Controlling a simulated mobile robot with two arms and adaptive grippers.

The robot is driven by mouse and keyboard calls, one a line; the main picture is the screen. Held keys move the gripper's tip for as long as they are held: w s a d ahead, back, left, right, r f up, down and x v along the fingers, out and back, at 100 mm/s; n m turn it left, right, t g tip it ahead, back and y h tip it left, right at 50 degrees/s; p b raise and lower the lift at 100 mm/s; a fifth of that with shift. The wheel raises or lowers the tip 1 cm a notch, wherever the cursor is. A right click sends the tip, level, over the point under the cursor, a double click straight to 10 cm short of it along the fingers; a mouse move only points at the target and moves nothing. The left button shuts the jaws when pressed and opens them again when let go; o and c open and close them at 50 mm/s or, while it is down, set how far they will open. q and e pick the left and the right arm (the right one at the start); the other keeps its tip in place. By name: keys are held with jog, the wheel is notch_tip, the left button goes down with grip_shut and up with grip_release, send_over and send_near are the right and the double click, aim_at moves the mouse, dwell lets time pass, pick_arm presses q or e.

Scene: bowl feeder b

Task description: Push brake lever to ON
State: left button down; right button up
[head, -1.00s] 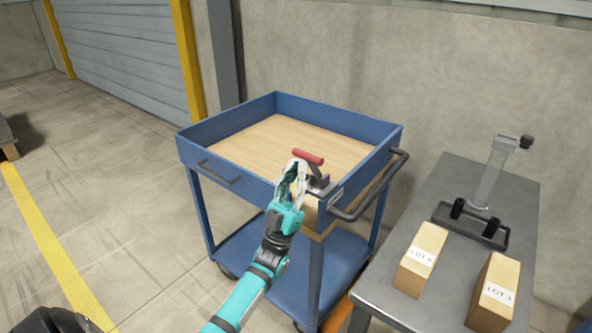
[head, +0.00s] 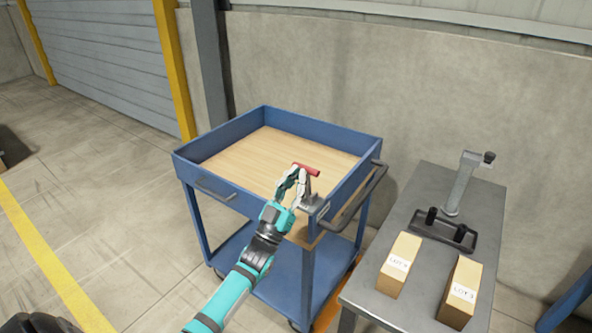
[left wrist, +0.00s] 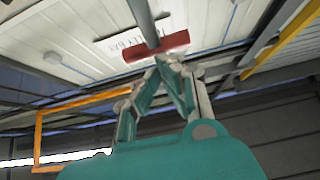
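The brake lever has a red crossbar handle (head: 306,170) on a grey stem, rising from a metal bracket (head: 314,203) at the near right corner of a blue cart (head: 225,143). The lever stands roughly upright. My left gripper (head: 297,172) is at the left near side of the handle, with its fingers drawn together. In the left wrist view the red handle (left wrist: 157,47) lies just beyond the fingertips (left wrist: 171,62), not between them. I cannot tell whether they touch. The marking on the bracket is too small to read. My right gripper is not in view.
The cart's wooden top is empty, and a push handle (head: 360,203) sticks out on its right. A grey table (head: 362,288) at the right holds two labelled boxes (head: 399,265) (head: 460,293) and a black-based stand with a grey arm (head: 460,190). Open floor lies at the left.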

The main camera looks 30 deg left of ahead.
aim_at(306, 168)
pick_arm(q)
jog(key=w+r+g+p, duration=0.1)
jog(key=p, duration=0.3)
jog(key=w+r+g+p, duration=0.1)
jog(key=w+g+p, duration=0.1)
jog(key=p, duration=0.2)
jog(key=shift+w+d+r, duration=0.1)
jog(key=shift+w+r, duration=0.05)
jog(key=w+g+p, duration=0.2)
jog(key=p, duration=0.3)
jog(key=shift+w+d+g, duration=0.1)
jog(key=shift+w+g, duration=0.15)
jog(key=shift+g, duration=0.05)
jog(key=shift+w+f+y, duration=0.4)
jog(key=shift+f, duration=0.1)
jog(key=shift+w+d+f+b, duration=0.1)
jog(key=shift+w+b, duration=1.05)
